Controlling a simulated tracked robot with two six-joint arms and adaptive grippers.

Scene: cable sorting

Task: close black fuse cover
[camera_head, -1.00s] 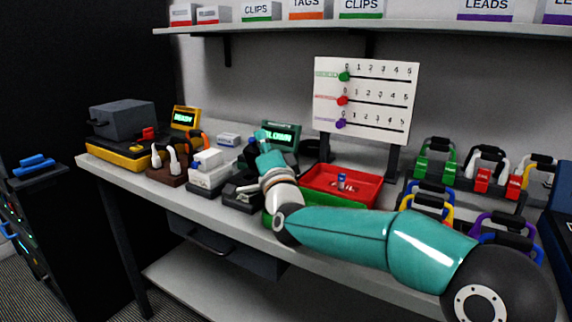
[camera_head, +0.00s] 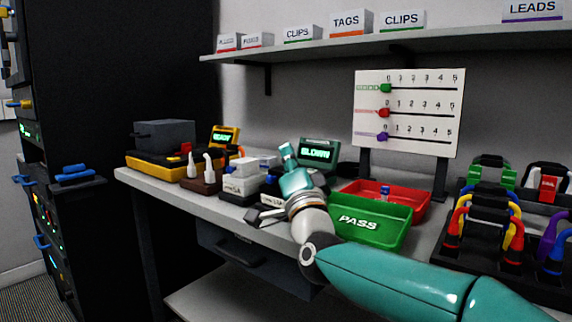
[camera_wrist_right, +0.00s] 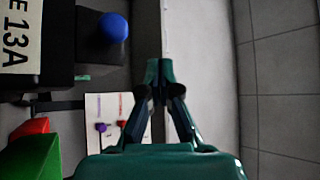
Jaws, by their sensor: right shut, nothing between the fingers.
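The black fuse box (camera_wrist_right: 32,45) is close in the right wrist view, sideways, its label ending in "E 13A". A dark part with a blue knob (camera_wrist_right: 113,27) stands beyond it; it looks like the black cover, but its exact angle is unclear. In the head view the box (camera_head: 273,199) is largely hidden behind my right wrist. My right gripper (camera_head: 286,150) is shut and empty, pointing up and back. Its fingertips also show in the wrist view (camera_wrist_right: 159,72), apart from the blue knob in the picture. My left gripper is out of view.
A green PASS tray (camera_head: 372,240) and a red tray (camera_head: 420,208) lie right of the gripper. A BLOWN display (camera_head: 319,152) stands behind it. A grey-white fuse box (camera_head: 240,186) is left. A slider board (camera_head: 410,85) and lead racks are right; a shelf (camera_head: 330,49) is above.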

